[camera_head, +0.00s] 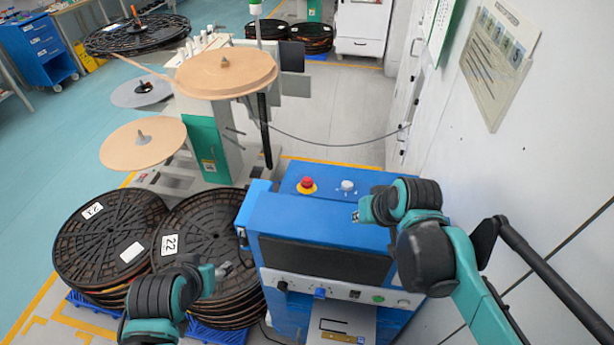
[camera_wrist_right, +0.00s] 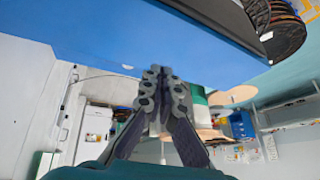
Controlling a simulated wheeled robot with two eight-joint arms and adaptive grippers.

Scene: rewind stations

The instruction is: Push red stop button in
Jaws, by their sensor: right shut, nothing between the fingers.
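The red stop button (camera_head: 307,183) sits on a yellow ring on the top rear of the blue machine (camera_head: 330,215). My right gripper (camera_head: 358,216) is over the right part of the machine's top, to the right of and nearer than the button, and apart from it. In the right wrist view its fingers (camera_wrist_right: 161,84) are shut with nothing between them, beside a blue surface of the machine (camera_wrist_right: 95,40). The button does not show in that view. My left gripper (camera_head: 223,270) is left of the machine, over the black reels; its fingers are too small to judge.
A white knob (camera_head: 347,186) stands on the machine right of the button. Stacked black reels (camera_head: 110,235) lie at left. A rewind stand with tan discs (camera_head: 227,73) is behind. A white wall (camera_head: 480,150) with a sign (camera_head: 497,62) closes the right side.

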